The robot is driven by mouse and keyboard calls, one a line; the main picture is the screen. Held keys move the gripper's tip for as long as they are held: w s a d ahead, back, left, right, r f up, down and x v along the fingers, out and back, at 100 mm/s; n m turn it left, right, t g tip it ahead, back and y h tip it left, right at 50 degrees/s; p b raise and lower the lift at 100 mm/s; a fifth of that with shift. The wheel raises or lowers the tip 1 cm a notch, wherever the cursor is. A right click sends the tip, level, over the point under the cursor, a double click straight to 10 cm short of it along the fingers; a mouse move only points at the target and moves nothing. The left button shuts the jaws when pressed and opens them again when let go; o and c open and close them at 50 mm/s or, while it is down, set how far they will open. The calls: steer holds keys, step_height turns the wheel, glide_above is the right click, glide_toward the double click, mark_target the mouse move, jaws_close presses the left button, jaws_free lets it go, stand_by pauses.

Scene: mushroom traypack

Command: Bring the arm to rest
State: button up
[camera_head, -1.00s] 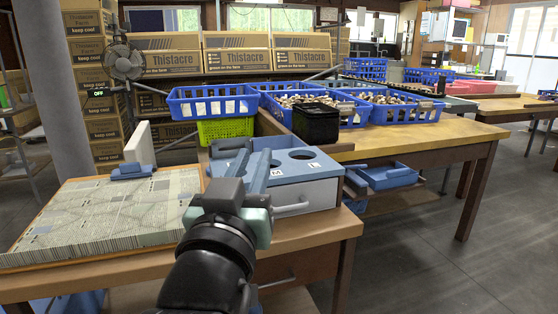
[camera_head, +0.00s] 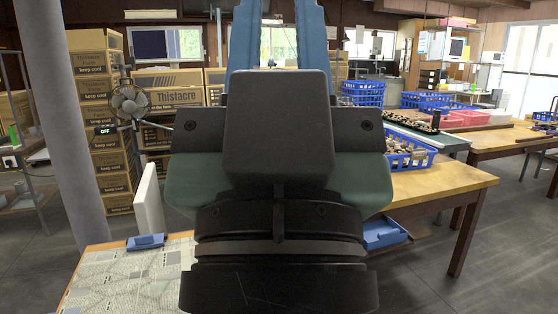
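My gripper (camera_head: 279,15) fills the middle of the head view, very close to the camera and pointing up. Its two blue fingers stand apart with the window showing between them, so it is open, and nothing shows between them. The finger ends reach the top edge of the picture. My dark wrist and gripper body hide the middle of the near table and whatever stands behind it.
A wooden table (camera_head: 440,183) with a blue crate of mushrooms (camera_head: 408,160) is at right. Boxes (camera_head: 168,98) and a fan (camera_head: 128,101) stand behind.

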step_height(320, 180, up, 16)
steer(key=p, duration=1.4)
steer(key=shift+r, duration=0.15)
